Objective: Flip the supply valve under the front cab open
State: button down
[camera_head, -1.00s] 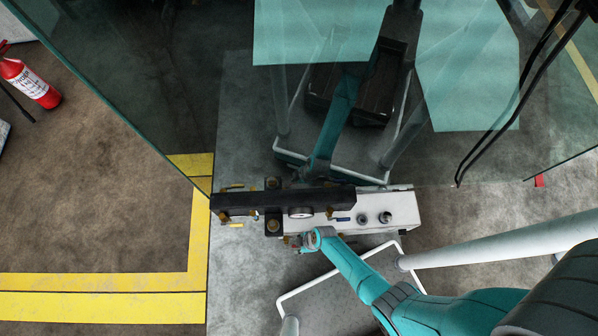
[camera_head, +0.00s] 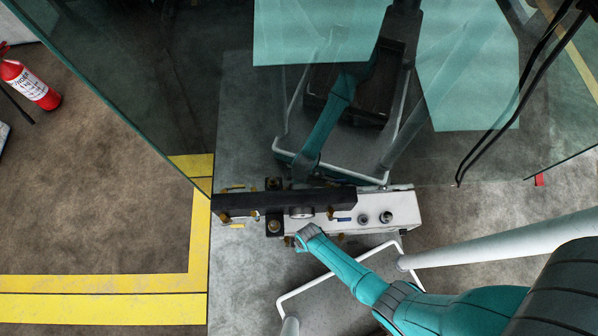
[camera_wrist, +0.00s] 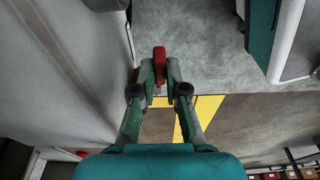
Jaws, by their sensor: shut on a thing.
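A red handle (camera_wrist: 159,55), which looks like the supply valve's lever, stands between the fingertips of my gripper (camera_wrist: 160,72) in the wrist view. The two fingers press on it from both sides, so my gripper is shut on it. In the head view, my teal wrist is at the front side of the white unit (camera_head: 405,209) under the glass, just below the round gauge (camera_head: 301,212). The fingers and the red handle are hidden there by my wrist. The rest of the valve and its pipe cannot be made out.
A black bar (camera_head: 240,203) with brass fittings runs along the unit's left part. The large glass pane (camera_head: 130,60) overhangs behind it. A white tubular frame (camera_head: 330,273) stands below my forearm. A fire extinguisher (camera_head: 30,83) is far left. Floor with yellow lines is clear at left.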

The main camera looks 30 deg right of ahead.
jog(key=shift+a+r+g+h, duration=0.3)
jog(key=shift+r+h, duration=0.05)
jog(key=shift+h, duration=0.45)
jog(key=shift+w, duration=0.1)
jog(key=c, duration=1.2)
grip_release()
jog(key=shift+r, duration=0.1)
notch_tip(320, 180, up, 12)
